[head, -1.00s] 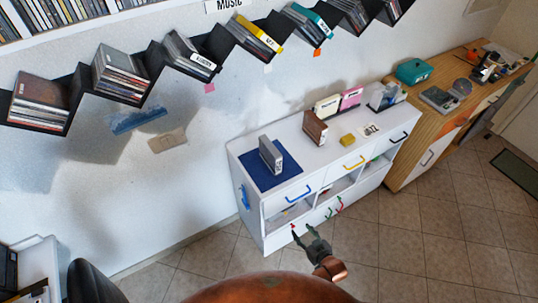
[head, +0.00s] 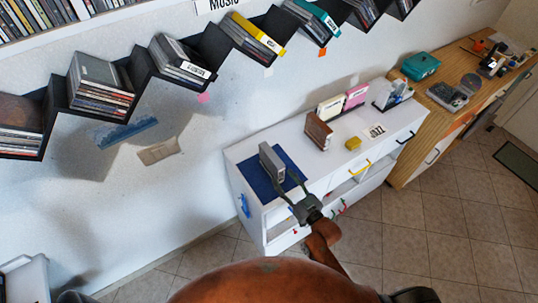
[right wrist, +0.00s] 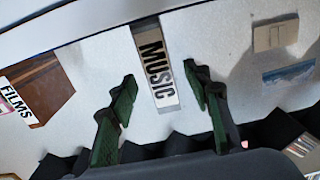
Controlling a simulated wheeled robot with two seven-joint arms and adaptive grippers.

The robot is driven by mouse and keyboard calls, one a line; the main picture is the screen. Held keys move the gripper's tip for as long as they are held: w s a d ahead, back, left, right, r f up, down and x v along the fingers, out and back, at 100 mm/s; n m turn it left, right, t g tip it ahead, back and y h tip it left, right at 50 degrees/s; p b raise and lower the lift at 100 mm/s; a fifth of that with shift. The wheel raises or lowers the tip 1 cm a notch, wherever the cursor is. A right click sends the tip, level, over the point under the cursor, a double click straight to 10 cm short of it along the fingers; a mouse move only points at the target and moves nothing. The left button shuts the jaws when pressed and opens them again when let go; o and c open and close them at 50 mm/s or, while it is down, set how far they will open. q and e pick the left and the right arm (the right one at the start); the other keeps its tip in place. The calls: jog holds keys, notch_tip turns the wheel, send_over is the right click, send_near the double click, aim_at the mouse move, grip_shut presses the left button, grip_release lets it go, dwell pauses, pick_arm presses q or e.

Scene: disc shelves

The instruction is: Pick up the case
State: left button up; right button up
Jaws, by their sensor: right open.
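The case (head: 272,161) is a narrow grey box standing upright on a dark blue mat (head: 262,189) at the left end of the white cabinet. In the right wrist view the case (right wrist: 152,45) shows a pale spine lettered MUSIC, between the two fingers. My right gripper (head: 290,184) is open in front of the case, with a finger to either side in the picture. In the right wrist view the gripper (right wrist: 160,75) is empty, with visible gaps beside the case. Contact is not seen. My left gripper is not in view.
A brown box (head: 318,132), white and pink cases and a small yellow block (head: 353,143) stand farther right on the white cabinet (head: 246,157). Dark zigzag shelves (head: 143,70) with discs hang on the wall above. A wooden counter (head: 420,115) adjoins at right.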

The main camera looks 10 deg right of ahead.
aim_at(273, 163)
jog(key=shift+w+r, duration=0.1)
jog(key=shift+w, duration=0.3)
jog(key=shift+w+a, duration=0.15)
jog(key=shift+w, duration=0.25)
jog(key=x, duration=0.3)
jog(key=shift+w+a+r, duration=0.15)
jog(key=shift+w+r, duration=0.1)
jog(key=x, duration=0.3)
jog(key=shift+w+a, duration=0.1)
jog(key=shift+w, duration=0.1)
jog(key=c, duration=0.6)
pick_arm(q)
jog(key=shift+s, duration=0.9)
pick_arm(e)
grip_shut()
